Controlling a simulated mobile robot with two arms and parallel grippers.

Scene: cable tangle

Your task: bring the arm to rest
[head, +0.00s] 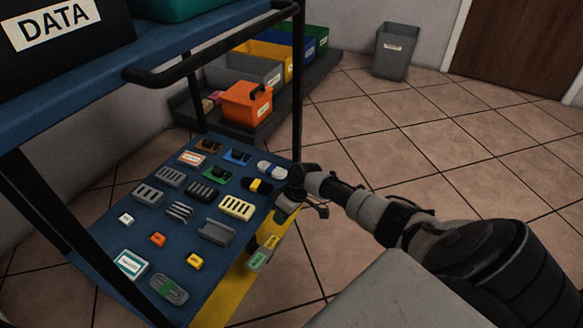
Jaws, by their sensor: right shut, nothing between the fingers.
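My right arm comes in from the lower right, and my right gripper (290,192) is at the right edge of the cart's lower blue shelf (100,252). The gripper is shut with nothing seen between its fingers. It is close to a black and yellow piece (257,185) and a cream slotted block (237,207); I cannot tell whether it touches anything. My left gripper is not in view.
Several small parts lie in rows on the shelf, with a grey coiled cable (169,288) at the front. A black post (298,80) and handle (210,50) stand close. An orange box (246,103) and grey bin (395,50) are behind. The tiled floor (430,150) is open at right.

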